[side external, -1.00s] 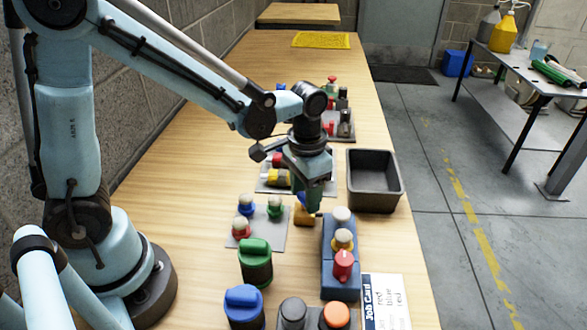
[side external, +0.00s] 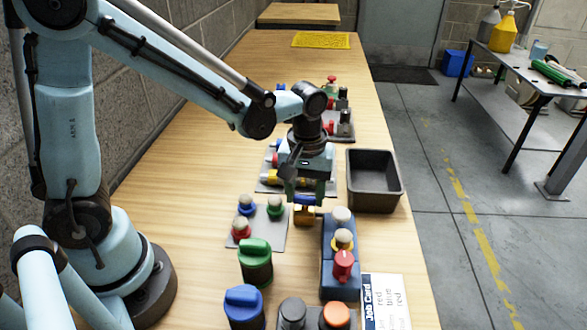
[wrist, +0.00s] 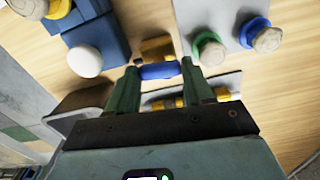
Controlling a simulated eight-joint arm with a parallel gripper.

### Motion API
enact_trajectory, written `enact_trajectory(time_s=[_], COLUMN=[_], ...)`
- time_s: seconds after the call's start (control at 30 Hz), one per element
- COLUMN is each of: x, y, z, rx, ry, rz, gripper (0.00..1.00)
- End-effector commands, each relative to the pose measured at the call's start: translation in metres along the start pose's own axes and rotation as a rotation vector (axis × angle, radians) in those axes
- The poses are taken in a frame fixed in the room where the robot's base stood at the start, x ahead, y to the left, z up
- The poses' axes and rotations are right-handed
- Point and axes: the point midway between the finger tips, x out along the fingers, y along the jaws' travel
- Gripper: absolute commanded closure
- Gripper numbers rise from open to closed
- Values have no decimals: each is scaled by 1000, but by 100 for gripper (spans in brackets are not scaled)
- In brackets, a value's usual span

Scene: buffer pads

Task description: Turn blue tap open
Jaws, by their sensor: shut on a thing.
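The blue tap has a brass body (side external: 304,217) standing on the table beside the blue block of knobs. In the wrist view its blue handle (wrist: 158,71) lies crosswise between my two green fingertips, with the brass body (wrist: 156,48) just beyond it. My gripper (side external: 305,199) points down over the tap and is shut on the handle; in the wrist view my gripper (wrist: 160,76) has a finger at each end of it. In the side view the fingers hide most of the handle.
A blue block with white, yellow and red knobs (side external: 342,262) stands close in front. A grey plate with several knobs (side external: 262,236) lies to the left. A dark empty bin (side external: 376,163) is at right. A plate with yellow and red fittings (side external: 268,188) lies behind my gripper.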

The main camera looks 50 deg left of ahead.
Motion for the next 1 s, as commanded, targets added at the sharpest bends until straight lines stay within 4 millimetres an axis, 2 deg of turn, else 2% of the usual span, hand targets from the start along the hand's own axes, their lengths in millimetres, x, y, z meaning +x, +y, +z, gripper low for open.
enact_trajectory(time_s=[0.3, 0.8, 0.83, 1.0], x=[0, 0, 0, 0], y=[0, 0, 0, 0], z=[1, 1, 1, 0], rx=[-106, -125, -125, -124], ry=[-1, -2, -2, -1], rz=[0, 0, 0, 0], gripper=[79, 79, 48, 23])
